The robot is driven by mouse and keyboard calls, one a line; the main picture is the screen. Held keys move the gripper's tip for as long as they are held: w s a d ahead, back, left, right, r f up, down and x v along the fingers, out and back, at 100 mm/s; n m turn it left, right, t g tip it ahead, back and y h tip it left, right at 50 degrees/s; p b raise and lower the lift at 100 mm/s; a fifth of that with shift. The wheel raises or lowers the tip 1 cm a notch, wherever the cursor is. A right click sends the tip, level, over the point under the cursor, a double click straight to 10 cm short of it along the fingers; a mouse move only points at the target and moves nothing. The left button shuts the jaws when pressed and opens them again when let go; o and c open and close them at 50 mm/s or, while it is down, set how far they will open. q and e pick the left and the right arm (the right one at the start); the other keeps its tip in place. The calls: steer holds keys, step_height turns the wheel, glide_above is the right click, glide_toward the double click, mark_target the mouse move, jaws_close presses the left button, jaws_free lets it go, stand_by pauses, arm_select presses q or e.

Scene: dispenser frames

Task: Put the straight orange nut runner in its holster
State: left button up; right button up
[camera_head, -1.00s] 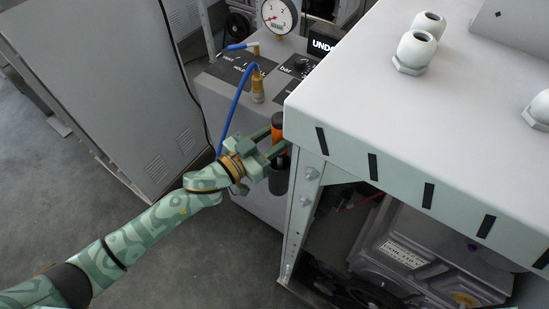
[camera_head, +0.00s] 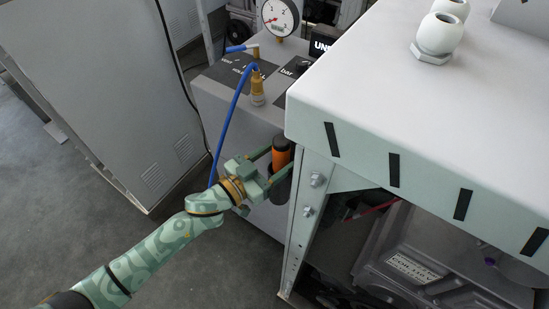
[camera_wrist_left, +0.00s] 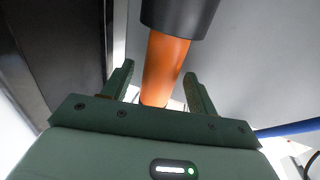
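The straight orange nut runner (camera_head: 281,160), with a black top end, stands upright in a dark cup-shaped holster (camera_head: 275,189) on the side of the grey cabinet, beside the table corner. My left gripper (camera_head: 275,161) is open, with one finger on each side of the orange body. In the left wrist view the orange body (camera_wrist_left: 165,65) lies between the spread fingers (camera_wrist_left: 160,82), with gaps showing beside it. The wide black part at the top there (camera_wrist_left: 180,15) looks like the holster. My right gripper is not in view.
The table (camera_head: 400,100) stands close on the right, its corner and leg beside the holster. A blue hose (camera_head: 233,115) hangs behind my left wrist. A pressure gauge (camera_head: 279,16) and fittings top the cabinet (camera_head: 240,130). Open floor lies at the lower left.

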arm_select(q)
steer(key=shift+r, duration=0.15)
steer(key=p+v, duration=0.2)
steer(key=v, duration=1)
steer(key=shift+p, duration=0.3)
